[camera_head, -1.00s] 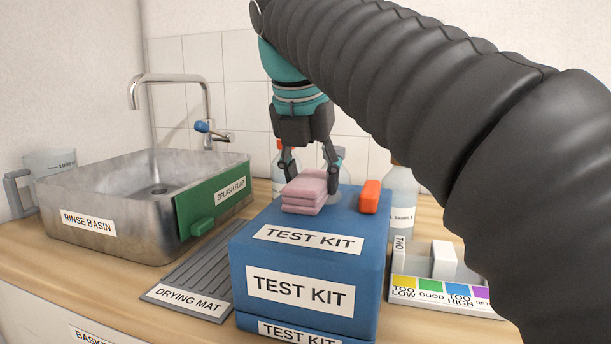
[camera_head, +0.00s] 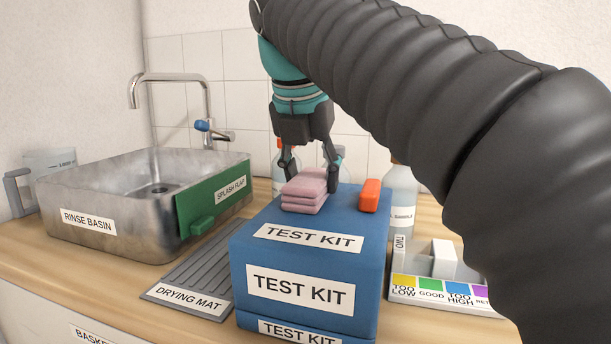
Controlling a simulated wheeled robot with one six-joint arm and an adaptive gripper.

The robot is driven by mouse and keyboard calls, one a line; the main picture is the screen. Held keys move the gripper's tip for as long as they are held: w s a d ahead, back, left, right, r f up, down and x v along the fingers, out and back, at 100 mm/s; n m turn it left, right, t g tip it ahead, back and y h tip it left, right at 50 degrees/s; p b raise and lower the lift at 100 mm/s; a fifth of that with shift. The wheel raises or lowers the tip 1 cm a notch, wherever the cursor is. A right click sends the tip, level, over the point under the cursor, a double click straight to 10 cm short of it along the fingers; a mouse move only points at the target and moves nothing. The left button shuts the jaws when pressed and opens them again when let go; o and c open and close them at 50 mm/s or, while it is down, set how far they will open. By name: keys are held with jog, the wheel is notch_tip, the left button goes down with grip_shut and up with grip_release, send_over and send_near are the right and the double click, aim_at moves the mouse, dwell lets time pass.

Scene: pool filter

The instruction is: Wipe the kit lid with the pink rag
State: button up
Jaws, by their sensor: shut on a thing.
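The blue test kit (camera_head: 255,262) stands on the counter, its lid on top, with white labels reading TEST KIT on the lid and front. The folded pink rag (camera_head: 304,191) lies on or just above the back left part of the lid. My gripper (camera_head: 310,178) points down with its fingers shut on the pink rag. An orange handle or latch (camera_head: 369,196) stands on the lid to the right of the rag. My dark arm crosses the upper right of the view.
A metal rinse basin (camera_head: 120,232) with a green splash flap (camera_head: 210,205) stands left, a drying mat (camera_head: 188,278) before it. Bottles (camera_head: 400,205) stand behind the kit. A colour chart tray (camera_head: 440,292) lies right. A jug (camera_head: 20,190) is far left.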

jog(key=shift+s+a, duration=0.25)
jog(key=shift+s, duration=0.35)
jog(key=shift+s+a, duration=0.2)
jog(key=shift+s, duration=0.35)
dwell(0.4)
jog(key=shift+r, duration=0.2)
jog(key=shift+r, duration=0.75)
